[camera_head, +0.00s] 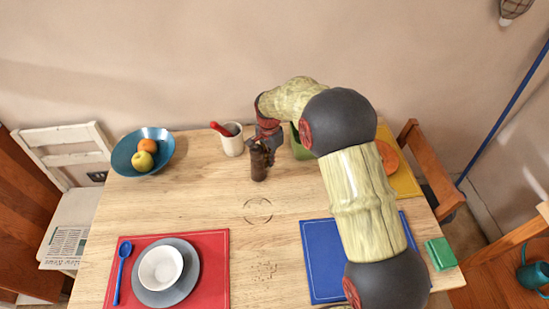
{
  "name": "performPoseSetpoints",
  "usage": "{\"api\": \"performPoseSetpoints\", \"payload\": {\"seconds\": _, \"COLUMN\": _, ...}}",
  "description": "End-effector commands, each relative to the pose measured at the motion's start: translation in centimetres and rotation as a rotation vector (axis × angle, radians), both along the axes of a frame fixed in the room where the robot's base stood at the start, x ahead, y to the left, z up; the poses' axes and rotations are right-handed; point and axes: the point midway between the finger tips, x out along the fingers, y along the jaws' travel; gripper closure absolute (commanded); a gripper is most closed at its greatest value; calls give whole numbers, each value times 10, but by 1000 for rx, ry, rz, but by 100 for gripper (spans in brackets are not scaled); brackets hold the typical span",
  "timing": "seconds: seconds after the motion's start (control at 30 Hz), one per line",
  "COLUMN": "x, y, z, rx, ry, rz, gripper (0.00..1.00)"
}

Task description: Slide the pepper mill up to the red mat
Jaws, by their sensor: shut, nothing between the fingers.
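The red mat (218,265) lies flat at the front left of the table, well apart from the mill. My gripper (262,147) is shut and empty, right at the top of the mill and on its far side. The mill and the gripper overlap in the picture, so I cannot tell whether they touch. My arm reaches in from the front right.
A white cup (233,146) with a red-handled tool stands just left of the mill. A blue bowl (123,157) of fruit is at the back left. A grey plate (181,293) with a white bowl (160,267) sits on the red mat. Bare wood lies between mill and mat.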

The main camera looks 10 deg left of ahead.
Motion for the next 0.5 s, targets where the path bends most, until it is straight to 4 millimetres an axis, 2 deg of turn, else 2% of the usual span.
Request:
{"api": "performPoseSetpoints", "payload": {"seconds": 0.4, "x": -3, "y": 3, "z": 1, "rx": 1, "ry": -1, "rz": 0, "gripper": 100}}
{"api": "performPoseSetpoints", "payload": {"seconds": 0.5, "x": -10, "y": 8, "z": 3, "rx": 0, "ry": 0, "rz": 2, "gripper": 100}}
